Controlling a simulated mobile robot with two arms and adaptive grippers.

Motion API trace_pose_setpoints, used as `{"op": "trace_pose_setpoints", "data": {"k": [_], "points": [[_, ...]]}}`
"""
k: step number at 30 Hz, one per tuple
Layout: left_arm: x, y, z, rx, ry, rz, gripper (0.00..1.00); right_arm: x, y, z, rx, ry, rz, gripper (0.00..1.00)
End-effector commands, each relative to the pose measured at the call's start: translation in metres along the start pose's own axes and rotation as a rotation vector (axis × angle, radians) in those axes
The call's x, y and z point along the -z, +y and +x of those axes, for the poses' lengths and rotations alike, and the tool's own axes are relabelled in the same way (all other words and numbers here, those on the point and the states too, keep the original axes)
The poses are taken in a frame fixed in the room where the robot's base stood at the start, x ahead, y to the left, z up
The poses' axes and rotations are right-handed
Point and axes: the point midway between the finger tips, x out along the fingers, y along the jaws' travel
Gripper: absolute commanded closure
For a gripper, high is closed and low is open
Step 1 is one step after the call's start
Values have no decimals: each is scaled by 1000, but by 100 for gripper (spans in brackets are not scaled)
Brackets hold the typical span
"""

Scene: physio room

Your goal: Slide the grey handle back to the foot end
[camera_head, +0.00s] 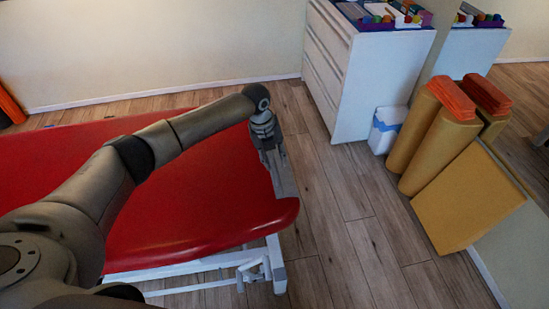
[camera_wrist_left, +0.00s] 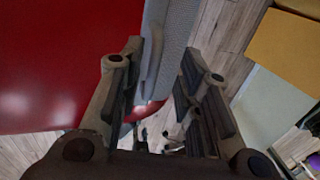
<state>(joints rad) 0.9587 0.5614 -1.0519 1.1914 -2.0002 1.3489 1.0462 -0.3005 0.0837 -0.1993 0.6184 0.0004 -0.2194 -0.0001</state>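The red treatment table (camera_head: 205,205) fills the left and middle of the head view. My left gripper (camera_head: 270,150) hangs over its right end, pointing down. In the left wrist view the gripper (camera_wrist_left: 161,52) is open, with its two fingers apart. A grey handle (camera_wrist_left: 154,58) shows between the fingers, beside the red table edge, nearer the left finger. Whether a finger touches it I cannot tell. A grey textured strip (camera_wrist_left: 177,38) lies just right of the handle. In the head view, my gripper largely hides the handle. My right gripper is not in view.
The table's white frame (camera_head: 276,262) shows below its near edge. A white drawer cabinet (camera_head: 375,80) and a small white bin (camera_head: 386,130) stand behind to the right. Yellow rolls (camera_head: 440,140) and a yellow block (camera_head: 470,200) stand at right. Wooden floor beside the table is clear.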

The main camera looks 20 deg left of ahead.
Motion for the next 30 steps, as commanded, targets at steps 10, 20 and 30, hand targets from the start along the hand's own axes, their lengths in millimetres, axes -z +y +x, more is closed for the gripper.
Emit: {"op": "trace_pose_setpoints", "data": {"k": [10, 20, 30], "points": [[-1, -1, -73, 2, -5, 2, 68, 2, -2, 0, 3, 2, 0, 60], [0, -2, -108, 2, -2, 2, 68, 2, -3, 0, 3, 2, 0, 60], [0, -2, -109, 1, -1, 2, 68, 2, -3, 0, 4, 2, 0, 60]]}}
